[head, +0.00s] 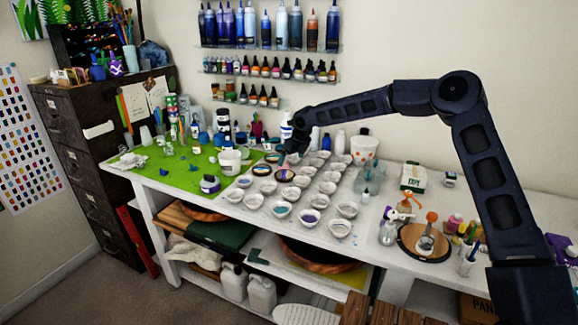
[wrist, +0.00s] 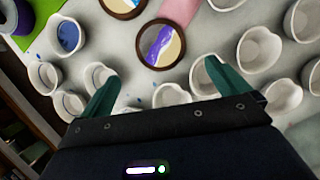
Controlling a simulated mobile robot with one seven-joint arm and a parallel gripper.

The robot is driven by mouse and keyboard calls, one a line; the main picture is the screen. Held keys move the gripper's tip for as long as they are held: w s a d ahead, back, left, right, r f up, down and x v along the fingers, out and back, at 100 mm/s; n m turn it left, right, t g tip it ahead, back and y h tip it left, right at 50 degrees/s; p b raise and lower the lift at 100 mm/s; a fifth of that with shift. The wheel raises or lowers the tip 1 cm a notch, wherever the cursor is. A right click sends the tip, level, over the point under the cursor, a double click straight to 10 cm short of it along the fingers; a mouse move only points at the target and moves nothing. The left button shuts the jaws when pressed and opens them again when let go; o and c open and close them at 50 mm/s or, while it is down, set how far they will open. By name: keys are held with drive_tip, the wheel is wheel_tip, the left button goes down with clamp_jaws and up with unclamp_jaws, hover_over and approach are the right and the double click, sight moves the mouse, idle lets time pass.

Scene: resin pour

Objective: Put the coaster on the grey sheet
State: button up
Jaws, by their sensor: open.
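A round coaster with a dark rim and a purple, white and tan face (wrist: 160,45) lies flat on the pale surface in the wrist view, ahead of and between my fingertips. A second round coaster (wrist: 123,4) is cut off at the top edge. In the head view, small round coasters (head: 284,175) lie among the white cups; I cannot tell which one matches. My gripper (wrist: 161,78) is open and empty, with its two green fingers apart above the cups. In the head view my gripper (head: 292,156) hangs over the table's middle. I cannot make out a separate grey sheet.
Many white cups (head: 310,216) crowd the table around the coasters, some close to my fingers. A green mat (head: 165,172) lies left. A round wooden board (head: 425,250) with items stands right. A pink thing (wrist: 181,10) lies beside the coaster in the wrist view.

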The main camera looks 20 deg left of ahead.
drive_tip(key=shift+v, duration=1.2)
